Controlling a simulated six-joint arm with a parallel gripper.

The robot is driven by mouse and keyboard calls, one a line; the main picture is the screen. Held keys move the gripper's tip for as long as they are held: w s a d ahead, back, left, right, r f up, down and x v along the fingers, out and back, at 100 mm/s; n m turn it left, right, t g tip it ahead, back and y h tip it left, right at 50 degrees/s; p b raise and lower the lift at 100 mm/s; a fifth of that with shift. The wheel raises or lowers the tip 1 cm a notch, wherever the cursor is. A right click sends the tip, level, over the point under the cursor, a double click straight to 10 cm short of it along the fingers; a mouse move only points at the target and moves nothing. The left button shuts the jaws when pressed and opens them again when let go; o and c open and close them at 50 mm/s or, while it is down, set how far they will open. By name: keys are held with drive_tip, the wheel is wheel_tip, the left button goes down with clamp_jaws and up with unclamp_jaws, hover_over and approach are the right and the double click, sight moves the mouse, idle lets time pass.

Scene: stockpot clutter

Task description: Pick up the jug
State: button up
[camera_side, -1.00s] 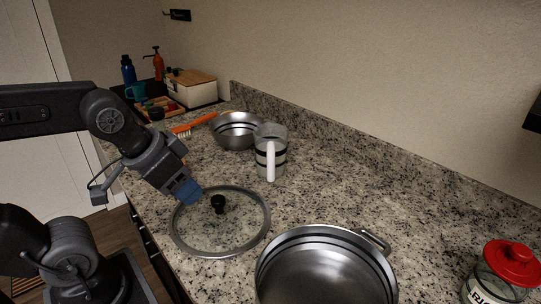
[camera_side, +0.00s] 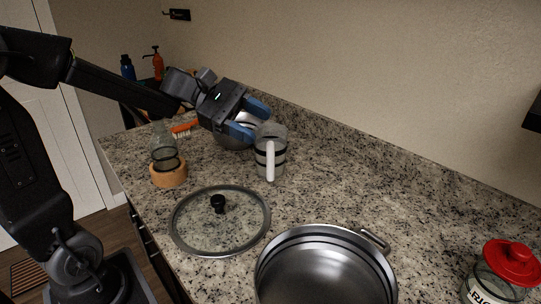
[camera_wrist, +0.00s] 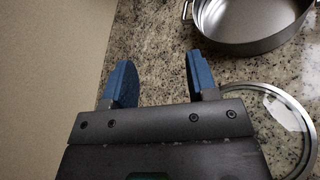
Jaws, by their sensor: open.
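The jug (camera_side: 279,146) is a clear, pale vessel with dark bands and a white handle on its near side. It stands upright on the granite counter in the side view. My gripper (camera_side: 261,123) is open, its two blue fingers beside the jug's upper left, one farther back and one nearer. I cannot tell whether they touch the jug. In the wrist view my gripper (camera_wrist: 158,65) shows bare counter between the fingers, and I do not see the jug there.
A metal bowl (camera_side: 230,141) sits just behind my gripper. A glass lid (camera_side: 218,228) lies in front, also seen in the wrist view (camera_wrist: 293,118). A large pot (camera_side: 325,270) stands nearer. A glass bottle in a wooden ring (camera_side: 168,177) is left; a red-lidded jar (camera_side: 512,262) is far right.

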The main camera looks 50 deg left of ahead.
drive_tip(key=w+a+f+n+t, duration=0.1)
drive_tip(key=w+a+n+t, duration=0.5)
drive_tip(key=a+n, duration=0.35)
drive_tip(key=t, duration=0.1)
approach(270, 157)
drive_tip(key=shift+n+y, duration=0.25)
drive_tip(key=shift+y, duration=0.05)
drive_tip(key=w+d+f, duration=0.1)
drive_tip(key=w, duration=0.1)
drive_tip(key=w+d+f, duration=0.1)
drive_tip(key=w+f, duration=0.1)
drive_tip(key=shift+d+f, duration=0.1)
drive_tip(key=shift+f, duration=0.15)
drive_tip(key=shift+d+f, duration=0.1)
drive_tip(key=shift+f, duration=0.1)
drive_tip(key=x, duration=0.7)
drive_tip(key=shift+w+d+f, duration=0.1)
drive_tip(key=shift+d+f, duration=0.05)
drive_tip(key=shift+f, duration=0.05)
drive_tip(key=shift+c, duration=0.4)
clamp_jaws()
